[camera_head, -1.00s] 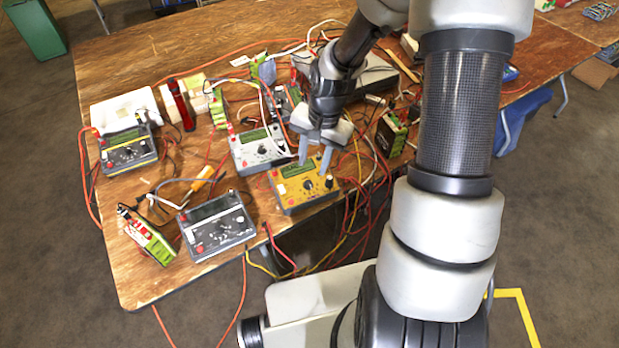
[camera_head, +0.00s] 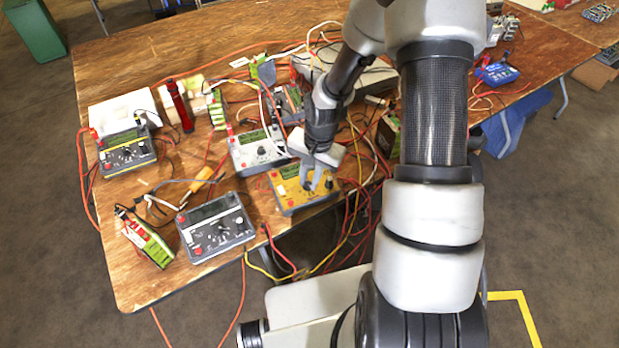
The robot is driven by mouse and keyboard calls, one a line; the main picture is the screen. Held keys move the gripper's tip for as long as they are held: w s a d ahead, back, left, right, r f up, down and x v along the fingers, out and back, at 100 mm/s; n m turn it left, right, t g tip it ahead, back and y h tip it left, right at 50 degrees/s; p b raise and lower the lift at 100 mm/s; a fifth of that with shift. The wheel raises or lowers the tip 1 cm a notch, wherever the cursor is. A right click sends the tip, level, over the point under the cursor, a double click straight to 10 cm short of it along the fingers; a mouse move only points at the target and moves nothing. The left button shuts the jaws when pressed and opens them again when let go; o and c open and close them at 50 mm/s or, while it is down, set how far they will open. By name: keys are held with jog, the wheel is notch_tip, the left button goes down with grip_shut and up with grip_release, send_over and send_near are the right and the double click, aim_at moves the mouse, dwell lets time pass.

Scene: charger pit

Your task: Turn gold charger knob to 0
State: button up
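The gold charger (camera_head: 291,203) lies near the front edge of the wooden table, with a green screen, a red button at its lower left and a knob near its middle. My gripper (camera_head: 309,187) points down over the middle of the gold charger, its two grey fingers at the knob. The fingers stand a small gap apart and largely hide the knob. Whether they touch it, and where the knob points, cannot be made out.
A light grey charger (camera_head: 259,151) stands just behind and left. A dark grey charger (camera_head: 215,227) lies to the left, and a yellow-and-black charger (camera_head: 127,152) further left. Red, yellow and black cables run around the gold charger and over the table edge. Bare table (camera_head: 145,285) lies at the front left.

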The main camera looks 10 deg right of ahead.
aim_at(308, 192)
jog(key=shift+n, duration=0.4)
grip_shut()
jog(key=n+b, duration=0.1)
jog(key=n, duration=0.4)
jog(key=shift+w+a+h, duration=0.1)
jog(key=shift+a+h, duration=0.05)
jog(key=shift+h, duration=0.15)
jog(key=n, duration=0.6)
jog(key=shift+a+h, duration=0.1)
jog(key=shift+h, duration=0.3)
jog(key=o, duration=0.8)
grip_release()
jog(key=shift+o, duration=0.2)
notch_tip(308, 192, up, 17)
jog(key=s+p, duration=0.1)
jog(key=p, duration=0.1)
jog(key=shift+s+r, duration=0.15)
jog(key=shift+r, duration=0.05)
jog(key=shift+a, duration=0.1)
